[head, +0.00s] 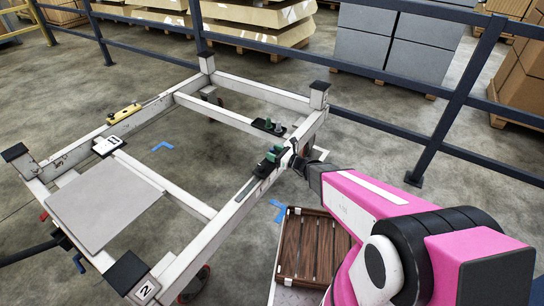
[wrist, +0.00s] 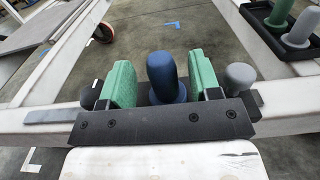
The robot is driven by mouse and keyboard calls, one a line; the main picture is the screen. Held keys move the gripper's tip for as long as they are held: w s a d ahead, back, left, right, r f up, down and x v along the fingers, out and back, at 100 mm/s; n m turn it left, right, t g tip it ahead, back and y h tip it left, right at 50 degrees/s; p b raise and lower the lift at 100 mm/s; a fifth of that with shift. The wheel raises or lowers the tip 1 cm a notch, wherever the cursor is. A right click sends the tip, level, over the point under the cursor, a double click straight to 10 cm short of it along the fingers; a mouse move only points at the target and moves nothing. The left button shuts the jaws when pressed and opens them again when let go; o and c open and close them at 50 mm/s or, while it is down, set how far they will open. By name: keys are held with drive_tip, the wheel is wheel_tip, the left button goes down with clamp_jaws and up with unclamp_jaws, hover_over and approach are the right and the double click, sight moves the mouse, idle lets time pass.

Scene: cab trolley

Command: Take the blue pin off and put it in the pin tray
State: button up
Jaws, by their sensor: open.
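My gripper (wrist: 159,84) is open, its two green finger pads on either side of the upright blue pin (wrist: 167,78) in the wrist view. A gap shows left of the pin; the right pad is close to it, and contact is unclear. The pin's lower end is hidden behind the gripper's black bar. The head view shows my gripper (head: 273,157) at the trolley frame's near rail, with the blue pin not clearly visible. The black pin tray (wrist: 262,17) is at the wrist view's upper right, holding a green pin and a grey pin. The tray (head: 258,124) also shows in the head view.
A grey pin (wrist: 241,77) stands just right of the right pad. The white trolley frame (head: 172,190) carries a grey panel (head: 105,200) and a yellow level (head: 124,113). A crate of brown slats (head: 312,245) is below my arm. A blue railing (head: 385,125) runs behind.

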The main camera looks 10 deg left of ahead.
drive_tip(key=x, duration=0.3)
drive_tip(key=shift+w+a+f, duration=0.1)
clamp_jaws()
